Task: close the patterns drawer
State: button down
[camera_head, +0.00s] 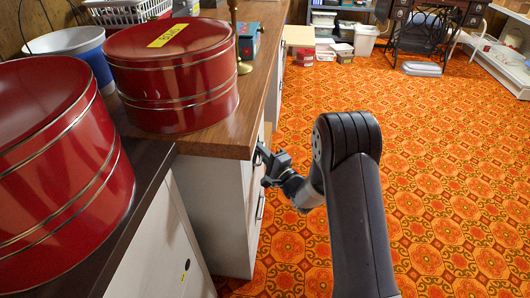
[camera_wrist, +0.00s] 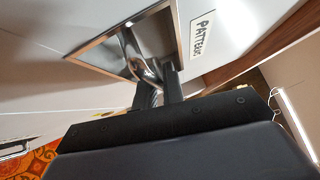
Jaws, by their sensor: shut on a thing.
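The patterns drawer is white and fills much of the wrist view (camera_wrist: 215,50), with a label (camera_wrist: 202,34) reading "PATTERNS". Its metal-framed handle (camera_wrist: 100,47) lies left of the label. My gripper (camera_wrist: 158,75) has its dark fingers at this handle and is shut on it; the fingers partly hide the grip. In the head view my gripper (camera_head: 265,160) is at the front of the white cabinet (camera_head: 212,215), just under the wooden top. The front is seen edge-on there, so how far the drawer stands out cannot be told.
Large red round tins (camera_head: 170,75) stand on the wooden counter (camera_head: 225,135) and on the dark counter at left. A lower handle (camera_head: 260,206) shows on the cabinet front. The orange patterned floor (camera_head: 450,200) is clear to the right. Boxes and a sewing table stand far back.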

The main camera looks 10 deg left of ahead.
jog(key=shift+a, duration=0.2)
jog(key=c, duration=1.8)
grip_release()
jog(key=shift+a, duration=0.15)
jog(key=p+v, duration=0.2)
jog(key=v, duration=0.9)
jog(key=shift+p, duration=0.3)
jog(key=shift+w, duration=0.15)
